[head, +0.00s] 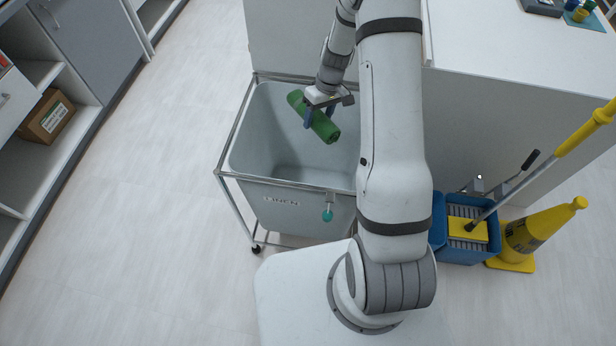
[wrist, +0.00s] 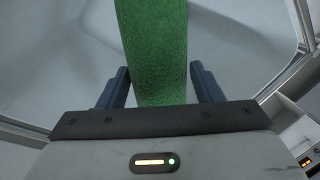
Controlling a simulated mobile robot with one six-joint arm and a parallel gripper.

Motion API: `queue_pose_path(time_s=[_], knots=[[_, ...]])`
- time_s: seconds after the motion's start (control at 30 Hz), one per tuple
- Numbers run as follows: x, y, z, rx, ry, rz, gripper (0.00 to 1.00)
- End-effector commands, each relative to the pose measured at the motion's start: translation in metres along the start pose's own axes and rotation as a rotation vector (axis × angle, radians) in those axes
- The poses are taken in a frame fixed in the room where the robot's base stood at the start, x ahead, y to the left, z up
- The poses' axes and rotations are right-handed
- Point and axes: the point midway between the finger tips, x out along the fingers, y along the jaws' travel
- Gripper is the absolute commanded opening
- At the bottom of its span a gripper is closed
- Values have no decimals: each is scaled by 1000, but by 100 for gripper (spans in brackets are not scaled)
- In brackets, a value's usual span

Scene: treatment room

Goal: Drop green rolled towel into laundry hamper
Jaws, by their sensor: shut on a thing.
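The green rolled towel (head: 314,117) is held in my gripper (head: 321,112), over the open laundry hamper (head: 264,165). The hamper is a pale grey bin in a metal frame on casters, with lettering on its front. It looks empty in the part that shows; my arm hides its right side. In the wrist view the towel (wrist: 156,50) stands between the two dark blue fingers of my gripper (wrist: 158,85), with the hamper's pale inside behind it. How high the towel is above the hamper floor is hard to tell.
A white counter (head: 500,45) stands behind and right of the hamper. A blue mop bucket (head: 464,252) and a yellow cone (head: 530,235) stand at right. Shelves with a cardboard box (head: 46,116) line the left. The floor (head: 150,220) between is clear.

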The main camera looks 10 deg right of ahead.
Motion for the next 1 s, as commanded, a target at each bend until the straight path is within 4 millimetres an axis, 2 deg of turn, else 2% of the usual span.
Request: queue_pose_path(time_s=[0.1,0.37,0.4,0.6,0.7,1.0], knots=[[9,3,0,1,0,0,35],[9,3,0,1,0,0,35],[9,3,0,1,0,0,62],[9,3,0,2,0,0,78],[9,3,0,2,0,0,85],[3,4,0,3,3,1,85]])
